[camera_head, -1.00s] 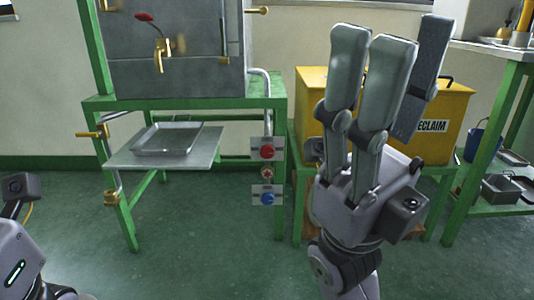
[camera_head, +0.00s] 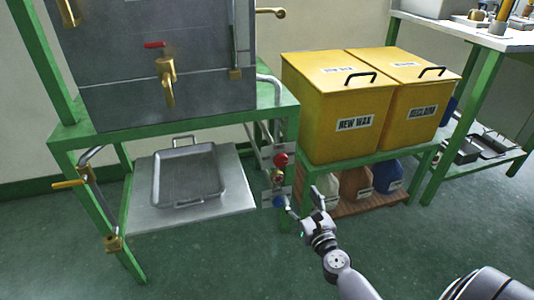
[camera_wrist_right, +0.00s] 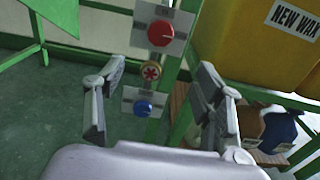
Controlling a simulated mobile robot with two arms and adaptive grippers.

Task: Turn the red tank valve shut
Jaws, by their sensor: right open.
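A red round knob (camera_head: 281,160) sits on a pale plate on the green stand's right front leg, and it shows large in the right wrist view (camera_wrist_right: 161,33). Below it are a small brass fitting with a red star-shaped centre (camera_wrist_right: 151,72) and a blue knob (camera_wrist_right: 143,107) on another plate. The grey tank above carries a brass tap (camera_head: 167,80) with a red lever (camera_head: 155,44). My right gripper (camera_head: 303,197) is open and empty, in front of the knobs. In the wrist view its fingers stand either side of the knob column, apart from it. My left gripper is out of view.
A metal tray (camera_head: 188,205) lies on the stand's lower shelf. Yellow NEW WAX (camera_head: 330,120) and RECLAIM (camera_head: 420,115) bins stand right of the knobs, with containers below (camera_head: 388,174). A brass valve (camera_head: 70,184) is on the left pipe. The floor in front is clear.

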